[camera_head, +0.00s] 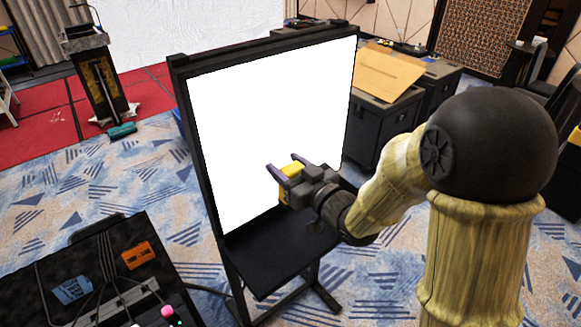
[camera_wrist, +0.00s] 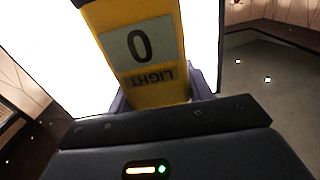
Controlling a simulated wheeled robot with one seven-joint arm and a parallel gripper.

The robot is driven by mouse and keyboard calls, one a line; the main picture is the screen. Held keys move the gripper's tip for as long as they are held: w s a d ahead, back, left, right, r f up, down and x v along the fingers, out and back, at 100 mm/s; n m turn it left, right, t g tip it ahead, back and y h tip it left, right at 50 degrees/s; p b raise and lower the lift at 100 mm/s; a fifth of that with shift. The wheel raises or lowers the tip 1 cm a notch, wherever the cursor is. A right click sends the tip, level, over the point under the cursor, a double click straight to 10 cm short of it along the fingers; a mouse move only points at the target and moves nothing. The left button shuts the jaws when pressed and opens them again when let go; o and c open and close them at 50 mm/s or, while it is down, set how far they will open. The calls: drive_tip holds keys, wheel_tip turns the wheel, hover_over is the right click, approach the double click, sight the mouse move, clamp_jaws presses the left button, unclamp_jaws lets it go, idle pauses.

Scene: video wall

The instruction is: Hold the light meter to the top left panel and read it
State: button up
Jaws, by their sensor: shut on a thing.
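My gripper (camera_head: 284,168) is shut on the yellow light meter (camera_head: 291,171), in front of the lower middle of a bright white panel (camera_head: 262,100) in a black frame. The panel is one blank white surface with no visible divisions. In the wrist view the light meter (camera_wrist: 155,50) points up and away between the purple fingers, with the white panel (camera_wrist: 50,45) behind it. Its display reads 0, and the word LIGHT on it appears upside down. I cannot tell whether the meter touches the panel.
A black shelf (camera_head: 275,258) juts out below the panel. A dark case (camera_head: 100,285) with cables, an orange label and a blue label is at the lower left. Black cases (camera_head: 375,128) stand behind on the right. A lectern (camera_head: 100,80) stands at the back left.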

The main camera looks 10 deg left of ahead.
sight(297, 174)
drive_tip(key=p+x, duration=0.3)
drive_tip(key=x, duration=0.6)
idle(2.0)
drive_tip(key=b+v, duration=0.4)
drive_tip(key=v, duration=0.9)
drive_tip(key=shift+d, duration=0.2)
drive_tip(key=shift+s, duration=0.45)
drive_tip(key=shift+w+d, duration=0.1)
drive_tip(key=shift+w, duration=0.05)
